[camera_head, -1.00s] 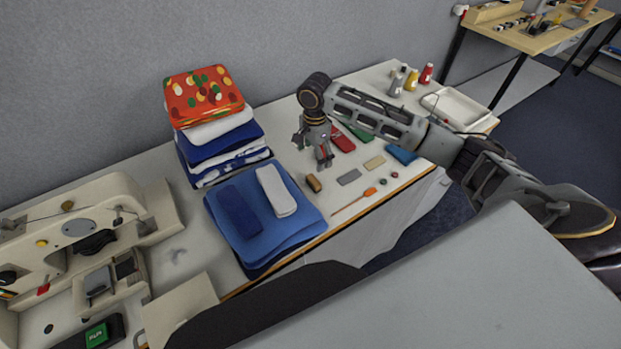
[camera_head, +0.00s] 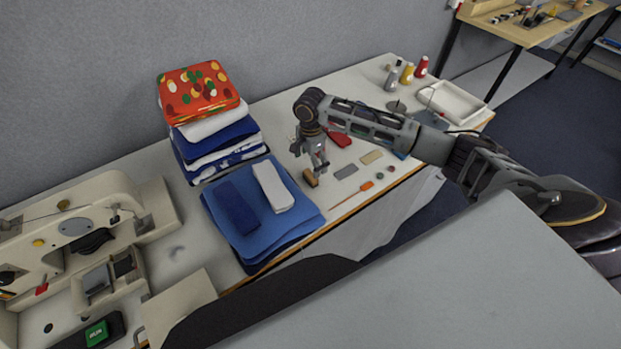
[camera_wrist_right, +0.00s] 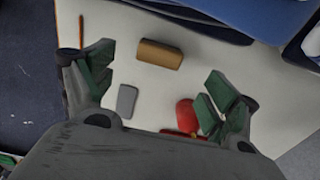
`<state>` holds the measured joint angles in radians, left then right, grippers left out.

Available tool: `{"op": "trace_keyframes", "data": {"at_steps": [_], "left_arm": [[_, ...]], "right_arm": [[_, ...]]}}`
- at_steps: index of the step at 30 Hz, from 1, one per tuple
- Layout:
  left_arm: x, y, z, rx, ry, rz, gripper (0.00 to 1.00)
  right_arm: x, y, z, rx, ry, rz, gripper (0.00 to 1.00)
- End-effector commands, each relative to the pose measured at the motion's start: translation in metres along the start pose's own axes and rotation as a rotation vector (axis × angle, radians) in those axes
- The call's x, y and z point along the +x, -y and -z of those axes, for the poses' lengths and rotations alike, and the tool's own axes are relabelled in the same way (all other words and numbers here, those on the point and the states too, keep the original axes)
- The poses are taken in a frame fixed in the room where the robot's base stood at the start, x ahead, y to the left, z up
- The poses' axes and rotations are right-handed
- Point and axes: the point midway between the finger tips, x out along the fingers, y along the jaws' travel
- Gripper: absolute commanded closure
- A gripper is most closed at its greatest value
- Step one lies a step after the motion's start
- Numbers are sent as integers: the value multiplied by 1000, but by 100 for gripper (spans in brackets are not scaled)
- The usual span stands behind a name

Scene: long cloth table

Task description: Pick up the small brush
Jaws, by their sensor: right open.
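A small brown block (camera_head: 311,178), which looks like the small brush, lies on the table just right of the blue folded cloth. In the right wrist view this brown brush (camera_wrist_right: 160,54) lies ahead of and between the spread fingers, nothing touching it. My right gripper (camera_head: 315,164) points down just behind and above the brush, and partly overlaps it in the head view. In the wrist view the right gripper (camera_wrist_right: 155,76) is open and empty. Bristles cannot be made out. My left gripper is not in view.
Close by lie a grey block (camera_head: 346,171), a tan block (camera_head: 371,157), an orange-handled tool (camera_head: 366,186) and a red item (camera_head: 340,138). Folded blue cloths (camera_head: 285,236) and a cloth stack (camera_head: 200,100) stand left. A white tray (camera_head: 452,100) is at right.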

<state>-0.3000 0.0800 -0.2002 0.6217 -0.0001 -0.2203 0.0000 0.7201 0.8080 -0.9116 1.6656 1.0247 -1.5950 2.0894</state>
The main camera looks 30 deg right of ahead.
Motion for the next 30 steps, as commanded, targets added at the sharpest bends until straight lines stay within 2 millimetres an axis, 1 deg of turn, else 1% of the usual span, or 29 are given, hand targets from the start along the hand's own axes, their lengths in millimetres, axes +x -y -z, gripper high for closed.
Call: {"op": "trace_keyframes", "data": {"at_steps": [3,6,10,22,26,30], "left_arm": [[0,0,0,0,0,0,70],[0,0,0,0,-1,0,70],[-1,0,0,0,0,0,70],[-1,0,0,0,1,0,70],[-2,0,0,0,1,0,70],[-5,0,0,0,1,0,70]], "right_arm": [[15,0,0,0,0,-2,12],[23,0,0,1,0,-1,12],[28,0,0,0,0,1,12],[31,0,0,0,0,0,12],[39,0,0,1,-1,-1,12],[53,0,0,1,-1,-1,12]]}}
